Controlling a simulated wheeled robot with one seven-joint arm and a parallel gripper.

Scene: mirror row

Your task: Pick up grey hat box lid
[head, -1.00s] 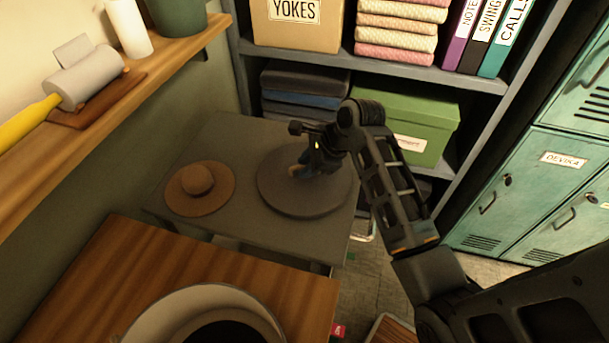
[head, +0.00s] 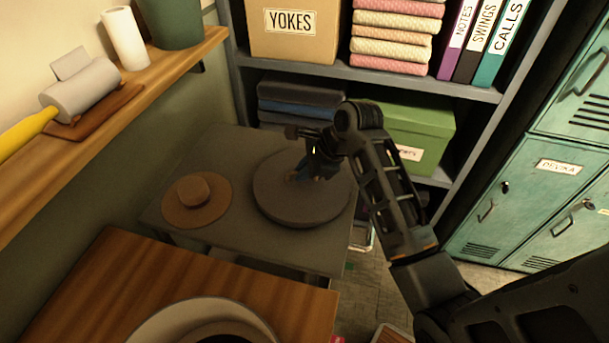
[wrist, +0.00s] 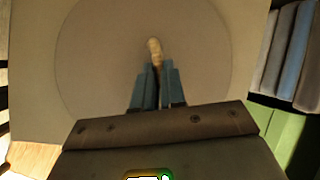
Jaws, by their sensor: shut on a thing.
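The grey hat box lid (head: 275,203) is a round disc over the right part of the grey table in the head view. It also fills much of the wrist view (wrist: 95,60). My gripper (head: 303,177) is above the lid's middle. In the wrist view its two blue fingers (wrist: 154,72) are close together on the lid's small pale handle (wrist: 154,46), whose far end shows beyond the tips. The gripper is shut on this handle. My wrist and arm hide the lid's far right part. A gap under the lid is hard to tell.
A tan straw hat (head: 180,213) lies left of the lid on the grey table (head: 235,145). Shelves with a green box (head: 425,125) and folded cloths stand close behind. A wooden surface (head: 95,285) with a pale round container (head: 165,325) is in front. Teal lockers (head: 520,200) stand right.

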